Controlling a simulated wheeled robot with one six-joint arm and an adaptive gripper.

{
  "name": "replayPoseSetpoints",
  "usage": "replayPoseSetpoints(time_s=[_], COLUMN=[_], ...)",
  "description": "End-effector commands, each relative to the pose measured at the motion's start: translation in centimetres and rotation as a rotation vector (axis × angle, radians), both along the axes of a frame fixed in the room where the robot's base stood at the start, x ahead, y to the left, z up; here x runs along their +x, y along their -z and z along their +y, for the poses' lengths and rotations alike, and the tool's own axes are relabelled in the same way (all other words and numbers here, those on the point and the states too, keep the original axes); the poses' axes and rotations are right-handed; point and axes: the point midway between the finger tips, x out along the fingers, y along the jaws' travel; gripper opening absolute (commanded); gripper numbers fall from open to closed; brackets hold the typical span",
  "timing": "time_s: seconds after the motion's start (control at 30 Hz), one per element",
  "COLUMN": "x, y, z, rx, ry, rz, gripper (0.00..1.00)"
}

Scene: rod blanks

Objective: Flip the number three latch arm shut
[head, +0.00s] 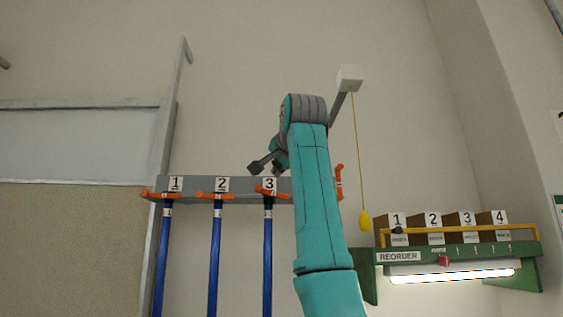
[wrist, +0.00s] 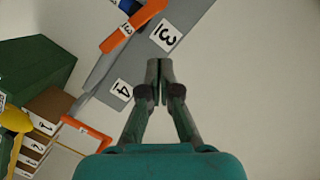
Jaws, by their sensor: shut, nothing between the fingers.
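The number three latch arm (head: 268,190) is orange and lies roughly crosswise at the top of a blue rod (head: 267,240), under the "3" label (head: 269,184). Its lie resembles latch arms one (head: 160,194) and two (head: 214,195). In the wrist view the number three latch arm (wrist: 133,25) slants at the top, beside the "3" label and near a bit of blue rod. My gripper (head: 254,168) is just above and left of the "3" label in the head view. In the wrist view my gripper (wrist: 159,66) has its fingertips together, empty, over the grey rack.
The grey rack (head: 195,184) holds several latch arms; the fourth (head: 339,180) points up at its right end. My arm hides the "4" label in the head view. A yellow pull cord (head: 364,220) hangs right. A green shelf (head: 420,256) with numbered boxes stands lower right.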

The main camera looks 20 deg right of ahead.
Motion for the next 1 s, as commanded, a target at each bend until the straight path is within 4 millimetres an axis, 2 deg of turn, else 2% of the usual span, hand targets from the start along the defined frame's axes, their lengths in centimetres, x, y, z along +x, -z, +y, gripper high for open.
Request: replayPoseSetpoints(time_s=[0.03,0.13,0.4,0.8,1.0], x=[0.7,0.9,1.3,1.3,1.5], y=[0.2,1.1,2.6,2.7,3.6], z=[-0.1,1.1,2.7,2.9,3.4], rx=[0.000,0.000,-0.001,-0.001,-0.048], ry=[0.000,-0.004,-0.002,-0.002,-0.001], rz=[0.003,0.002,0.001,0.000,0.016], gripper=[0.00,0.00,0.00,0.00,0.00])
